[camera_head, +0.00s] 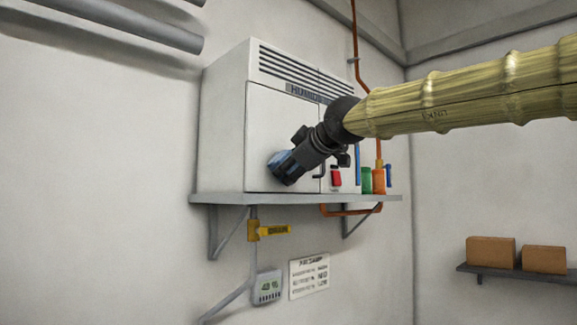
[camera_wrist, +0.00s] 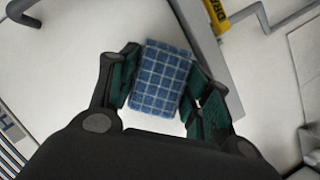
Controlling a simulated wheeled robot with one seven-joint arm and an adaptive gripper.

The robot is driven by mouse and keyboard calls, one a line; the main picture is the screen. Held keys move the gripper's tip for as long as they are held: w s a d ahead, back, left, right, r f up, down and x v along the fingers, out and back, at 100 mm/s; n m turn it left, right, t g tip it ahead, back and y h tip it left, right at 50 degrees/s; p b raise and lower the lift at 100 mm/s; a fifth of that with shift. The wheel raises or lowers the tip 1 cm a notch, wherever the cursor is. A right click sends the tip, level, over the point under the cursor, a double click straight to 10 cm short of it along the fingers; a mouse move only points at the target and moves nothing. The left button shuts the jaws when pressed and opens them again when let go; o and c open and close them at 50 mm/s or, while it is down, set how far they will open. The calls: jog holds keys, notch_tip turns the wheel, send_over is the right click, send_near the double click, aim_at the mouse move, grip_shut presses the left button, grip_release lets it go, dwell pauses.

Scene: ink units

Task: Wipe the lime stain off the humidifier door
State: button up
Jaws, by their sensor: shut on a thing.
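The white humidifier (camera_head: 222,130) sits on a grey wall shelf, with its door (camera_head: 280,118) facing me. My gripper (camera_head: 285,168) is at the lower part of the door, shut on a blue checked cloth (camera_wrist: 160,78). The cloth also shows in the head view (camera_head: 277,166), at or very near the door face; I cannot tell if it touches. In the wrist view my gripper (camera_wrist: 163,85) has its dark green finger pads on both sides of the cloth. The white door panel (camera_wrist: 85,60) lies behind it. No lime stain shows; the cloth and gripper may hide it.
The grey shelf (camera_head: 295,198) juts out just below the door. A yellow-handled valve (camera_head: 268,230) and a small display (camera_head: 267,286) are beneath it. A red switch (camera_head: 336,177) and green and orange containers (camera_head: 379,181) are to the right. Brown boxes (camera_head: 491,251) stand on another shelf.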

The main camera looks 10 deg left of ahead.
jog(key=shift+w+d+f, duration=0.1)
jog(key=shift+w+d, duration=0.25)
jog(key=shift+w, duration=0.2)
jog(key=shift+w+d, duration=0.35)
jog(key=shift+w, duration=0.2)
jog(key=shift+s+a+b, duration=0.45)
jog(key=shift+s+b, duration=0.2)
jog(key=shift+s+a+b, duration=0.45)
jog(key=shift+s+b, duration=0.2)
jog(key=shift+s+a, duration=0.3)
jog(key=shift+s, duration=0.1)
jog(key=shift+d+b, duration=0.1)
jog(key=shift+b, duration=0.25)
